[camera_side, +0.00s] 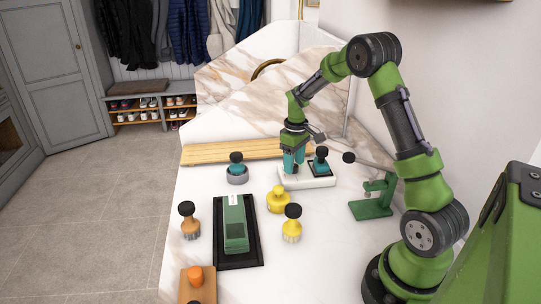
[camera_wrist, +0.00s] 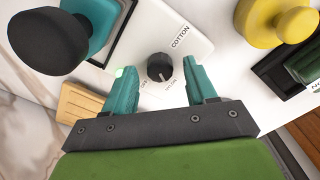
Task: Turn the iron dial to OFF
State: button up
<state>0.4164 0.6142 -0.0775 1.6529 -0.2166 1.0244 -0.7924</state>
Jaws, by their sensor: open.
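The iron dial is a small round black knob (camera_wrist: 160,67) on a white panel (camera_wrist: 190,30). The wrist view shows a large COTTON label at its upper right and smaller labels below it, one seeming to read OFF. The dial's exact setting is too small to tell. My gripper (camera_wrist: 160,75) is open, its two teal fingers on either side of the dial with gaps between. In the side view my gripper (camera_side: 294,164) points down at the white base (camera_side: 312,183), beside a teal part with a black knob (camera_side: 321,154); the dial is hidden there.
A yellow knobbed piece (camera_side: 278,200) stands in front of the base, and another (camera_side: 292,224) nearer. A green block lies on a black tray (camera_side: 240,260). A green stand (camera_side: 372,205) is to the right. A slatted wooden board (camera_side: 225,152) lies behind.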

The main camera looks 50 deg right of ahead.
jog(key=shift+f, duration=0.25)
grip_shut()
jog(key=shift+m, duration=0.4)
jog(key=m, duration=0.5)
jog(key=shift+r+m, duration=0.1)
jog(key=shift+m, duration=0.2)
jog(key=m, duration=0.5)
jog(key=shift+m, duration=0.4)
